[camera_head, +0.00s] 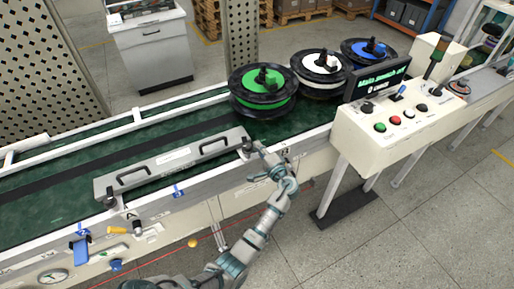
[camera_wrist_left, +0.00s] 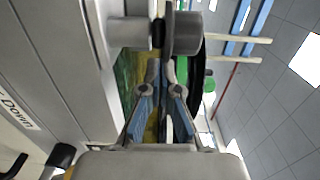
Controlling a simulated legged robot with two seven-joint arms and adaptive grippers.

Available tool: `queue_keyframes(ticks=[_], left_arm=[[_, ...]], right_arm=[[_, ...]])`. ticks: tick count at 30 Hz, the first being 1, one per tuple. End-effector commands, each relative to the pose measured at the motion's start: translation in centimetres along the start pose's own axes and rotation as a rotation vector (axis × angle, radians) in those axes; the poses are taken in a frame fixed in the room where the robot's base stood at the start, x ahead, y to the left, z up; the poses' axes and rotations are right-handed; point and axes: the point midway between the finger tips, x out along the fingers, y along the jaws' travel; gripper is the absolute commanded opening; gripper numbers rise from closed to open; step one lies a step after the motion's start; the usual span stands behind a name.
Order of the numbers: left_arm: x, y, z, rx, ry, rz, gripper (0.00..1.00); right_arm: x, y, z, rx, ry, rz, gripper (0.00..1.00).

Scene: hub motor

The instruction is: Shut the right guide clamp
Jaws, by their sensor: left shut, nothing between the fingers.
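The right guide clamp (camera_head: 247,145) is a small grey fitting at the right end of the long grey guide bar (camera_head: 172,163), partly hidden by my left gripper. My left gripper (camera_head: 259,149) reaches up to it from the front of the conveyor, shut and empty. In the left wrist view, a grey cylinder with a black ring (camera_wrist_left: 158,33), seemingly part of the clamp, lies just beyond the closed fingers (camera_wrist_left: 162,75). I cannot tell whether they touch it. The left guide clamp (camera_head: 111,201) is at the bar's other end. My right gripper is out of view.
Green, white and blue reels (camera_head: 264,92) (camera_head: 320,72) (camera_head: 368,52) stand on the conveyor beyond the clamp. A white control box (camera_head: 392,125) with buttons and a screen stands at right. A blue lever (camera_head: 82,249) and orange-handled crank (camera_head: 118,230) are on the front left.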

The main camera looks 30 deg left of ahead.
Motion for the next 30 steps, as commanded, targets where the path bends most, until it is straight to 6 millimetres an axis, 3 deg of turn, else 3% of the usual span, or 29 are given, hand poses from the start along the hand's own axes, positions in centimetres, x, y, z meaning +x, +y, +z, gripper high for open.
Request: queue_keyframes(ticks=[6,13,18,30], left_arm=[[-4.5,0.3,0.2,-0.004,0.002,0.006,0.00],[-7.9,0.3,0.3,-0.004,0.000,0.008,0.00],[-8.8,0.2,0.3,-0.004,-0.001,0.005,0.00],[-8.8,0.2,0.3,-0.005,-0.001,0.006,0.00]], right_arm=[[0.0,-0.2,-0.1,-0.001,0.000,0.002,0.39],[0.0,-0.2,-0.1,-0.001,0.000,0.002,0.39],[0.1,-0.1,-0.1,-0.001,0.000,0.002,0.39],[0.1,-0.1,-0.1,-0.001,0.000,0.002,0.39]])
